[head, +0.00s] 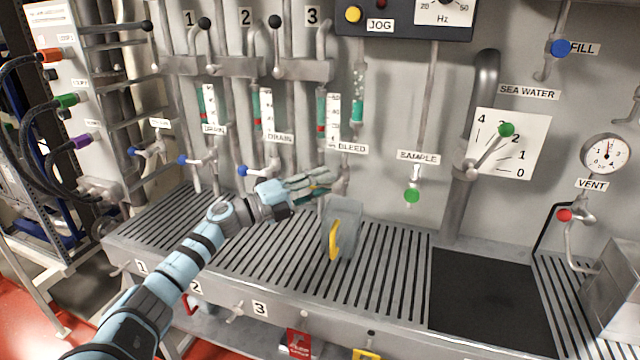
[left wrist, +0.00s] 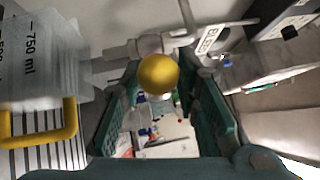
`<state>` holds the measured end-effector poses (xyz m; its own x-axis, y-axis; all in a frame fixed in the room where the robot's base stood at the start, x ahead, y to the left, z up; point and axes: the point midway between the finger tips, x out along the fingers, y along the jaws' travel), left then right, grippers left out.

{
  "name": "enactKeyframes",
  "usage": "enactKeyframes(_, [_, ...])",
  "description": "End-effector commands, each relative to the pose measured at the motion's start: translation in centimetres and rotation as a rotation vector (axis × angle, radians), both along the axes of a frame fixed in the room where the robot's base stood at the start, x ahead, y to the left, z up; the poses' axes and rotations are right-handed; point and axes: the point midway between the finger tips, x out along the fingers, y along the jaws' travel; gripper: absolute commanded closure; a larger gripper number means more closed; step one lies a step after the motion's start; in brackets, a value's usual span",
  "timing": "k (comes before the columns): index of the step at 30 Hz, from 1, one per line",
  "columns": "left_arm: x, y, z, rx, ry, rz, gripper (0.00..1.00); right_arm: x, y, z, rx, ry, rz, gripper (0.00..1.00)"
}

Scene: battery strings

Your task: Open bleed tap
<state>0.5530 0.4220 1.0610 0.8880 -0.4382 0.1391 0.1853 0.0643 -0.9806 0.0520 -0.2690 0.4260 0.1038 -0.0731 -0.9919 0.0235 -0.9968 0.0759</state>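The BLEED label (head: 352,148) is on the wall pipework in the head view, above the tap. The bleed tap's yellow ball knob (left wrist: 158,75) shows in the left wrist view, with its grey valve body (left wrist: 150,45) behind it. My left gripper (head: 325,181) reaches in front of the tap and hides the knob in the head view. In the left wrist view its green fingers (left wrist: 158,100) are apart, with the knob between their far ends. I cannot tell whether they touch it. My right gripper is not in view.
A jug (head: 345,215) with a yellow handle stands on the slatted bench (head: 385,270) just below the gripper; it is close at left in the wrist view (left wrist: 45,60). Blue-knobbed drain taps (head: 243,171) are to the left. A green-knobbed sample tap (head: 412,195) is to the right.

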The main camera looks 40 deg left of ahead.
Motion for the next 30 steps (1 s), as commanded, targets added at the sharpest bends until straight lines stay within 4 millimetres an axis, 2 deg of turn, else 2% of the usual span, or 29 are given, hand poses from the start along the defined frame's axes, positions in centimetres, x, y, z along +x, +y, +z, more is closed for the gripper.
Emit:
enactKeyframes(5, [0.01,-0.01,-0.05,0.0,0.0,0.0,0.71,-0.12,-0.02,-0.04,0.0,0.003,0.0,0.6])
enactKeyframes(11, [-0.01,0.0,-0.08,0.001,0.001,-0.001,1.0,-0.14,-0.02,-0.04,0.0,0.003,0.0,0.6])
enactKeyframes(30, [-0.06,-0.03,0.1,0.036,0.013,-0.002,1.0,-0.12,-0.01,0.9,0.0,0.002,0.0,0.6])
